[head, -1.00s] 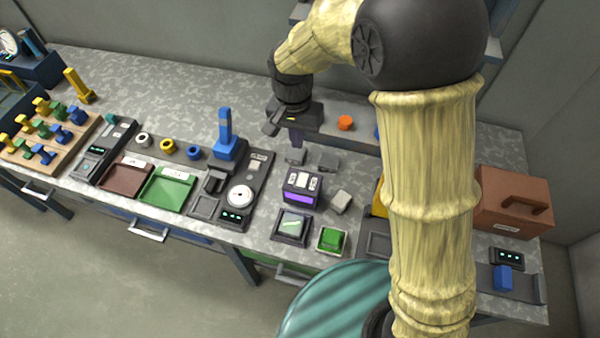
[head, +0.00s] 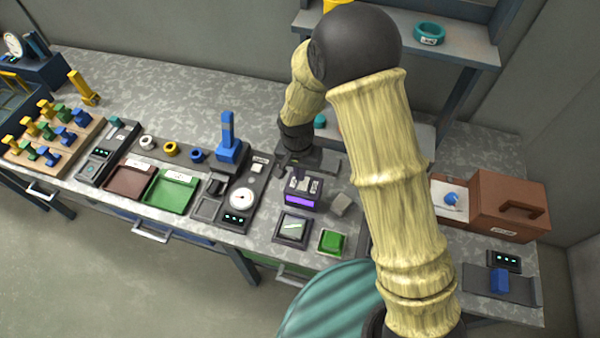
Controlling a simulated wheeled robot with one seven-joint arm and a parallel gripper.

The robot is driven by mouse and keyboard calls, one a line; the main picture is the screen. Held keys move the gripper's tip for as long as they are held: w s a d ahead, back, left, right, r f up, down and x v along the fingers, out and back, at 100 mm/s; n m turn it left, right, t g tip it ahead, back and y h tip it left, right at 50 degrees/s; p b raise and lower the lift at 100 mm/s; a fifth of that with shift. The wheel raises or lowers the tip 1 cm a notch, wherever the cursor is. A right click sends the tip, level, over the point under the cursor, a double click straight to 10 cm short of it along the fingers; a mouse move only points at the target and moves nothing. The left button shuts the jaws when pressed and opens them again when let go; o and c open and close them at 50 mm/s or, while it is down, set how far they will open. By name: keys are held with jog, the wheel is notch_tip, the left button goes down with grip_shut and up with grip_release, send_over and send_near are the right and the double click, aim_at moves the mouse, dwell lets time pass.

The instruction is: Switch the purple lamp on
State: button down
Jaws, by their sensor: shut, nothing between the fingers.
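A dark box (head: 302,190) with a purple strip (head: 300,201) on its front stands on the bench right of centre. The strip looks bright violet. Small pale switch-like pieces (head: 303,185) sit on its top; their positions are too small to tell. My gripper (head: 285,170) is shut and empty, low over the bench at the box's back left. Its fingertips are partly hard to make out against dark parts there, and I cannot tell whether they touch the box.
A grey block (head: 341,204) lies right of the box. A dark square unit (head: 292,229) and a green tray (head: 332,242) are in front. A panel with a white dial (head: 241,199) and an upright blue handle (head: 228,140) stand left. My arm hides bench at right.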

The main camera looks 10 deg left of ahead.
jog(key=shift+f, duration=0.85)
